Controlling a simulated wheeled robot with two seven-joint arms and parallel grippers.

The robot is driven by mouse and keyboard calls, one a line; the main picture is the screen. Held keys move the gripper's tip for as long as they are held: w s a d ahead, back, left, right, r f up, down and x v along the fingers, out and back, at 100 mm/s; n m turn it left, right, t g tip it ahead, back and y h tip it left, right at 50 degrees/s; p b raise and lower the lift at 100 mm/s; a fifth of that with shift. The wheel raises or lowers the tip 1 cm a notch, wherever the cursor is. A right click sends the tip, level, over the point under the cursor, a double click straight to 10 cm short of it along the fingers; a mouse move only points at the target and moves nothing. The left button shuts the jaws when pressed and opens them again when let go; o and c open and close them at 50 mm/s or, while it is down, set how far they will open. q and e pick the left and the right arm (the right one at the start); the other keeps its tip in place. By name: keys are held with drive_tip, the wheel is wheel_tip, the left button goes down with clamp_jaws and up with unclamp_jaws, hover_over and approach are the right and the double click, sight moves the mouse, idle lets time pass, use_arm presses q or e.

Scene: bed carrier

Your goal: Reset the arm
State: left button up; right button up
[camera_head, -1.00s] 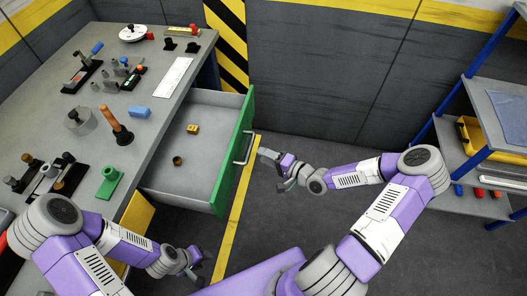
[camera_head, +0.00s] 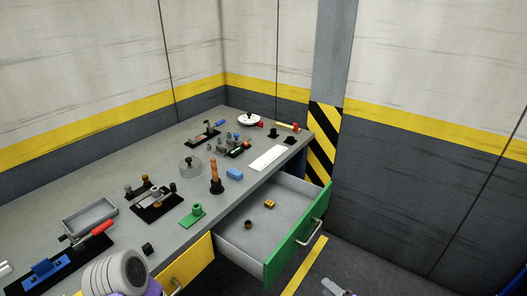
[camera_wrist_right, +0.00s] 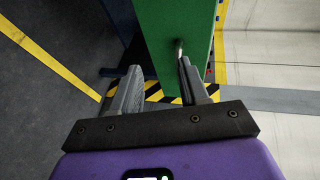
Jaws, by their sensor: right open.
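My right gripper (camera_wrist_right: 160,66) is open and empty in the right wrist view, with its two grey fingers apart. The green drawer front (camera_wrist_right: 172,30) and its metal handle (camera_wrist_right: 179,50) lie beyond the fingertips; I see no finger closed on the handle. In the head view only a grey tip of the right gripper (camera_head: 335,287) shows at the bottom edge, right of the drawer front (camera_head: 297,245). A link of my left arm (camera_head: 117,275) shows at the bottom left, and the left gripper is out of frame.
The drawer (camera_head: 245,242) is open, with a yellow part (camera_head: 269,204) and a small dark brass part (camera_head: 248,224) inside. Floor is clear right of the drawer.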

drive_tip(key=s+a+f+n+g+p, duration=0.1)
drive_tip(key=s+a+f+n+g, duration=0.15)
drive_tip(key=a+f, duration=0.2)
drive_tip(key=s+a+f+n+g, duration=0.1)
drive_tip(key=s+a+f+g, duration=0.25)
drive_tip(key=a, duration=0.25)
use_arm(q)
drive_tip(key=shift+w+r+p, duration=0.4)
drive_tip(key=shift+r+p, duration=0.05)
drive_tip(key=shift+r, duration=0.2)
drive_tip(key=shift+w+r+p, duration=0.35)
drive_tip(key=shift+r+p, duration=0.05)
drive_tip(key=shift+r, duration=0.2)
use_arm(e)
drive_tip(key=s+f+n+g+h, duration=0.3)
drive_tip(key=s+g, duration=0.3)
drive_tip(key=s, duration=0.6)
drive_tip(key=shift+a+f+n+h, duration=0.35)
drive_tip(key=shift+n+h, duration=0.25)
drive_tip(key=shift+n, duration=0.05)
